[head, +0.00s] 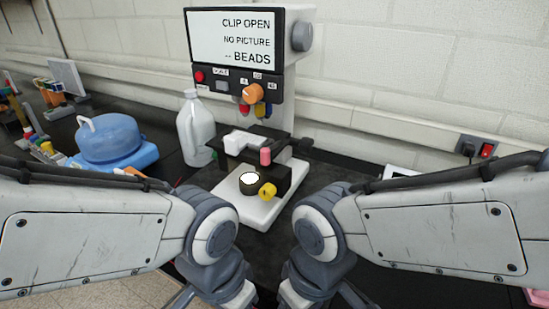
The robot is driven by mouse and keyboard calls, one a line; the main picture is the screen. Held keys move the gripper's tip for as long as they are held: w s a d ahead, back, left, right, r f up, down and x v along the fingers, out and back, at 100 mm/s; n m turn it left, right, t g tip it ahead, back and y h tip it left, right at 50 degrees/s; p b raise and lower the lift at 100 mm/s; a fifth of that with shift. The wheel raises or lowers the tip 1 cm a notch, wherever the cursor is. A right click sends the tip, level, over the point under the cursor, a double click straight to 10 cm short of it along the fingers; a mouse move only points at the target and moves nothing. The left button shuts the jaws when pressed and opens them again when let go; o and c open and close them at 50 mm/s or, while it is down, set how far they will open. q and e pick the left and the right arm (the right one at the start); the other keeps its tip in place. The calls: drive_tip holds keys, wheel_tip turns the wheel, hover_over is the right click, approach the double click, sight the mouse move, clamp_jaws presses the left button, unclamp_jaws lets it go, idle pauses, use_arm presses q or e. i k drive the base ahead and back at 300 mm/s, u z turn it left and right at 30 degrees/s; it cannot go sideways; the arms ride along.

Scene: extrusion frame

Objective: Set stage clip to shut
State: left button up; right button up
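A microscope-like instrument with a white base (285,205) stands on the black bench in the middle of the head view. Its screen (234,38) reads "CLIP OPEN", "NO PICTURE" and "-- BEADS". Its dark stage (284,180) carries a pink knob (265,156) on top. A yellow knob (267,190) is at the front, beside a bright white disc (250,178). I cannot tell which small part is the stage clip. Both my arms reach in from the sides and bend downward in front of the instrument. Neither gripper shows; both are below the picture's lower edge.
A white jug (196,132) stands close left of the instrument. Further left is a blue lidded tub (109,140) on a blue base. A wall socket with a red switch (487,150) is at right. A small white device (401,171) lies behind my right arm.

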sight(265, 152)
drive_tip(key=u, duration=1.05)
drive_tip(key=k, duration=0.5)
drive_tip(key=z, duration=0.85)
